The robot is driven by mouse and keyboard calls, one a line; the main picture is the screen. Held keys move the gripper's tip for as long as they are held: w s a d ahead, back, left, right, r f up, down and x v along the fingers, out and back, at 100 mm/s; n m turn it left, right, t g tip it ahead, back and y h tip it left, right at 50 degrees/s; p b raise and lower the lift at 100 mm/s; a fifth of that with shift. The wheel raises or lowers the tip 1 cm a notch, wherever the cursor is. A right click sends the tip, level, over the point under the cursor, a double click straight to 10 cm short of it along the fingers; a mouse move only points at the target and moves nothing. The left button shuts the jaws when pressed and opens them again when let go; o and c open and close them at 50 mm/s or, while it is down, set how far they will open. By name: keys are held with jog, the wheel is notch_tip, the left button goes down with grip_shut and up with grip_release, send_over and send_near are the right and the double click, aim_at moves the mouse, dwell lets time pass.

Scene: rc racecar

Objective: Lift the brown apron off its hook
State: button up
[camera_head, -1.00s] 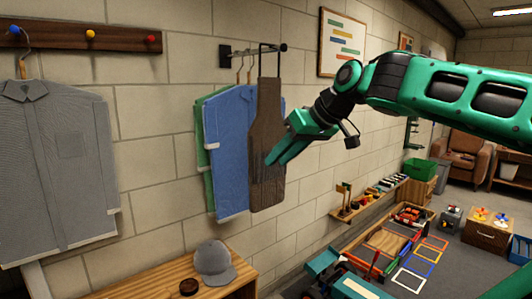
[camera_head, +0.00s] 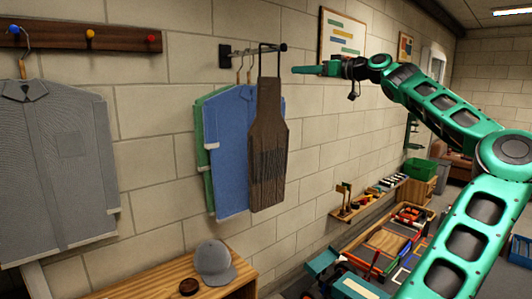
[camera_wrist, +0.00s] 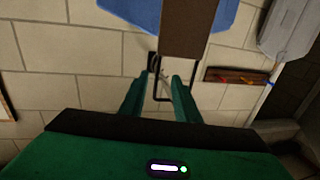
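The brown apron (camera_head: 267,145) hangs by a black neck loop (camera_head: 261,60) from a dark rail (camera_head: 240,52) on the block wall, in front of a blue shirt (camera_head: 230,150) and a green garment. My gripper (camera_head: 296,70) is level with the loop, just right of it, pointing left. In the wrist view the fingers (camera_wrist: 158,82) are parted and open. The black loop (camera_wrist: 157,92) shows between and beyond them, with the apron (camera_wrist: 187,28) above. No grip on the loop shows; the depth between fingers and loop is hard to tell.
A grey shirt (camera_head: 60,160) hangs from a peg board (camera_head: 80,37) at left. A wooden bench (camera_head: 170,275) below holds a grey cap (camera_head: 214,262) and a small dark round item. A wall shelf (camera_head: 365,200) stands right of the apron. The space in front of the apron is clear.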

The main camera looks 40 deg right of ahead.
jog(key=shift+w+a+r, duration=0.1)
jog(key=shift+w+a, duration=0.2)
jog(key=shift+w, duration=1.5)
jog(key=shift+w+a, duration=0.35)
jog(key=shift+w, duration=1.5)
jog(key=shift+w+a+r, duration=0.1)
jog(key=shift+w+a, duration=0.2)
jog(key=shift+w, duration=1.5)
grip_shut()
